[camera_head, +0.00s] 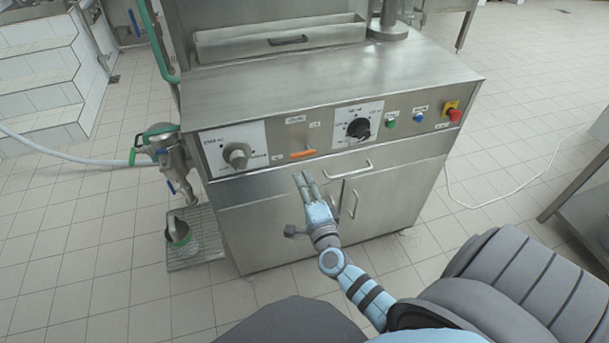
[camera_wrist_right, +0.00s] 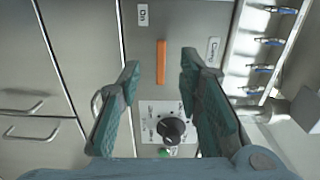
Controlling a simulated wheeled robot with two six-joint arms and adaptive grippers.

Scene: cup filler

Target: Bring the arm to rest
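My right arm (camera_head: 362,292) reaches from the lower right toward the front of the steel cup filler machine (camera_head: 330,103). The right gripper (camera_head: 303,177) is just below the orange switch handle (camera_head: 303,154) in the head view, with no contact visible. In the right wrist view the gripper (camera_wrist_right: 160,70) has its fingers well apart and nothing between them. The orange handle (camera_wrist_right: 161,62) shows beyond the fingertips, and a black knob (camera_wrist_right: 171,129) shows between the fingers. My left gripper is not in view.
The panel also carries a left knob (camera_head: 237,155), a green button (camera_head: 390,123), a blue button (camera_head: 418,117) and a red stop button (camera_head: 454,115). Cabinet handles (camera_head: 347,170) stick out below. A valve pipe (camera_head: 170,158) stands left, above a floor grate (camera_head: 196,252).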

